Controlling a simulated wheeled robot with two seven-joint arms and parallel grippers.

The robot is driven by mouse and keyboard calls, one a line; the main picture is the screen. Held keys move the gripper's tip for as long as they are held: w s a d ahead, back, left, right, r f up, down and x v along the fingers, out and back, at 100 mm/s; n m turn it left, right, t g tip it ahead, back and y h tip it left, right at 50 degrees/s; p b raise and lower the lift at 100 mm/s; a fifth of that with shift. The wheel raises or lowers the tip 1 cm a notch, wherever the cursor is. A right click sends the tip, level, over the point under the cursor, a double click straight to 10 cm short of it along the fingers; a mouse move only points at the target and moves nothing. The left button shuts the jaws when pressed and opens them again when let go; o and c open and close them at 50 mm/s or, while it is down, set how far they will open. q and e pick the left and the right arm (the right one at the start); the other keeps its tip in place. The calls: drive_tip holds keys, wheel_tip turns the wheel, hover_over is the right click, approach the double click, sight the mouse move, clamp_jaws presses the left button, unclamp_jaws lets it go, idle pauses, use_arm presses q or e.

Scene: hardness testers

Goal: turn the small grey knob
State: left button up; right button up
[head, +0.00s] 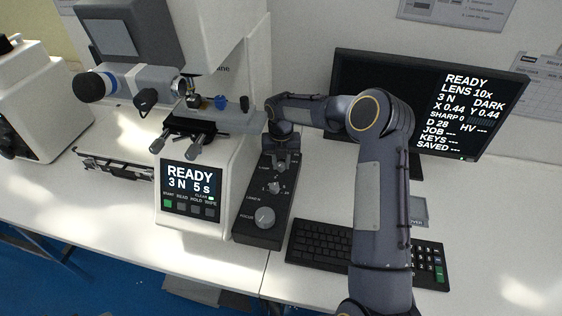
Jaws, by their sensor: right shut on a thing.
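The dark control box (250,205) stands on the bench right of the tester's display, with its knobs in a row. My right gripper (281,158) points down over the far end of the box. It is shut on the small grey knob there, which its fingers mostly hide. A second small knob (273,187) sits in the middle of the box, free of the gripper. A larger round focus knob (264,217) is at the near end. My left gripper is out of view.
The hardness tester (191,176) stands close on the left; its display reads READY, 3 N, 5 s. A monitor (400,98) stands behind my right arm. A keyboard (318,243) lies in front, partly under the arm. Bare bench lies at the right.

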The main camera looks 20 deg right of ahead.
sight(281, 164)
drive_tip(key=o, duration=1)
wheel_tip(281, 164, up, 8)
drive_tip(key=shift+f+b, duration=0.1)
drive_tip(key=shift+b, duration=0.45)
